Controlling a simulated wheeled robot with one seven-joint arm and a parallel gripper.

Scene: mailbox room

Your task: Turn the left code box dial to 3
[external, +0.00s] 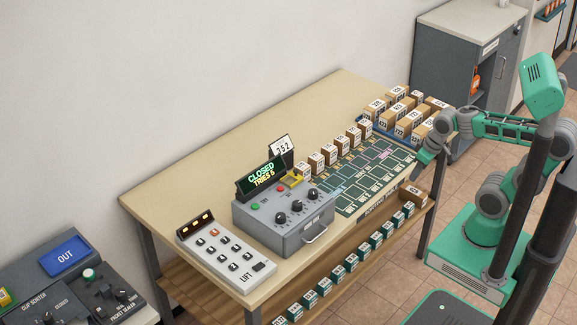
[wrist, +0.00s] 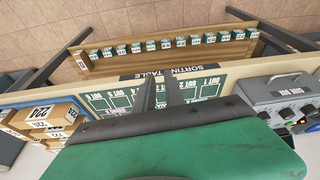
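The grey code box (external: 283,235) stands on the sorting table with three black dials on its sloped top. The left dial (external: 279,219) is nearest the keypad side; its setting is too small to read. The middle dial (external: 295,206) and right dial (external: 312,194) stand beside it. The display (external: 261,175) reads CLOSED and TRIES, with a digit that looks like 5. My gripper (external: 421,160) is at the table's right end, well away from the box. In the wrist view my gripper (wrist: 161,84) shows two dark, separated fingers with nothing between them. The code box (wrist: 268,93) is at the right edge there.
A card reading 352 (external: 283,147) stands behind the box. A LIFT keypad (external: 222,258) lies left of it. A row of small boxes (external: 331,154), a green sorting mat (external: 365,190) and a tray of parcels (external: 370,137) fill the right. The table's back left (external: 180,190) is clear.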

